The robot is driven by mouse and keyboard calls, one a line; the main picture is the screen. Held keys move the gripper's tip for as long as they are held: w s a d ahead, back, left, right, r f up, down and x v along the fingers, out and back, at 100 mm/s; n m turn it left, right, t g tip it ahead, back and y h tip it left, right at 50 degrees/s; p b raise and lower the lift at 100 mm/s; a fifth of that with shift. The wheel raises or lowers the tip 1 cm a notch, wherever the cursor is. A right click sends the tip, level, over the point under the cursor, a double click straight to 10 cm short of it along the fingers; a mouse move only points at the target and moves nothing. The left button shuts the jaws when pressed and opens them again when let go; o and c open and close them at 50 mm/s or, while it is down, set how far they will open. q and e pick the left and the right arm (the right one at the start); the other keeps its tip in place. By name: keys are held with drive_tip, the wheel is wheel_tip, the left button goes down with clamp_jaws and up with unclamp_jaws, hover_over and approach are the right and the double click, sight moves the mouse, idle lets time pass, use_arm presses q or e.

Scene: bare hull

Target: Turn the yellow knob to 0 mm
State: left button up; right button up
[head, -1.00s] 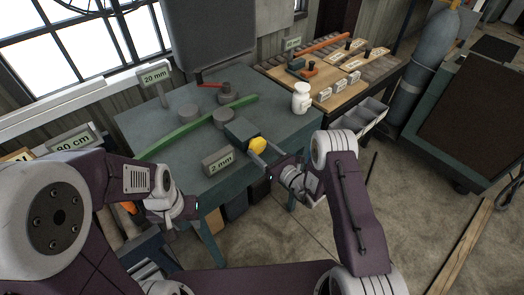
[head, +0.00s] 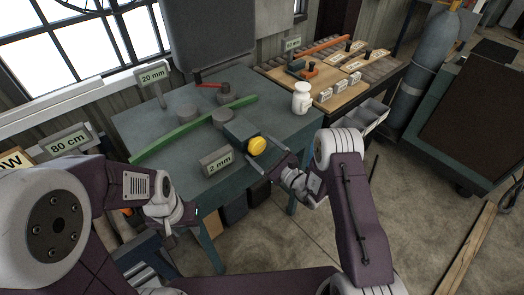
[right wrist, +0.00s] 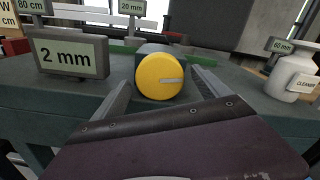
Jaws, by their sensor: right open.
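The round yellow knob (head: 257,146) sits on the front of a grey-blue box at the table's near edge. In the right wrist view the knob (right wrist: 160,77) faces me, with a pale mark on its right half lying nearly level. A grey sign beside it (head: 217,162) reads 2 mm; it also shows in the right wrist view (right wrist: 70,57). My right gripper (head: 266,159) is open, with one finger on each side of the knob and gaps visible. My left gripper (head: 194,212) hangs low in front of the table, its fingers too small to judge.
A green bar (head: 190,130) and grey cylinders lie on the table (head: 165,165). A white bottle (head: 301,98) stands at its right end. A sign reading 20 mm (head: 153,75) stands behind. A wooden-topped bench (head: 330,75) is further right.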

drive_tip(key=b+v, duration=0.1)
drive_tip(key=v, duration=0.8)
